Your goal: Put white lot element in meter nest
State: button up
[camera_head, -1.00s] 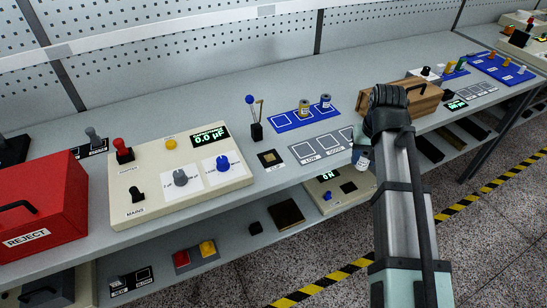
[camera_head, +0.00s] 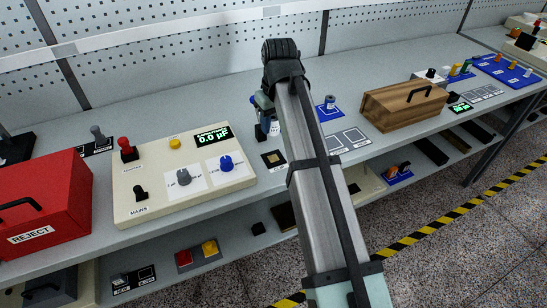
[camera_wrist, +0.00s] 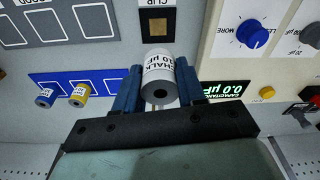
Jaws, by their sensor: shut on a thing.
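A white cylinder (camera_wrist: 159,78) labelled CHALK and 10 µF is between the blue fingers of my gripper (camera_wrist: 160,88) in the wrist view. My gripper is shut on it, and its end with a dark hole faces the camera. The dark square pad with a tan centre (camera_wrist: 157,23), labelled CLIP, lies just beyond the cylinder, apart from it in the picture. In the head view the pad (camera_head: 273,158) lies right of the beige meter box (camera_head: 150,203), below my gripper (camera_head: 266,120). The meter display (camera_head: 212,136) reads 0.0 µF.
A blue mat (camera_wrist: 113,84) holds a blue-ended and a yellow-ended cylinder beside my gripper. A grey card with outlined squares (camera_head: 352,140) lies near the bench edge. A wooden box (camera_head: 405,103) stands right, a red REJECT box (camera_head: 45,200) left.

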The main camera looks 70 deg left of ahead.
aim_at(273, 157)
jog(key=shift+d+f+n, duration=0.15)
jog(key=shift+f+n, duration=0.15)
jog(key=shift+f, duration=4.7)
jog(key=shift+f, duration=0.15)
jog(key=o, duration=1.1)
jog(key=shift+c, duration=0.2)
jog(key=r, duration=0.4)
jog(key=d+r, duration=0.1)
jog(key=r, duration=0.7)
jog(key=shift+w+d+r, duration=0.1)
jog(key=shift+w+d, duration=0.05)
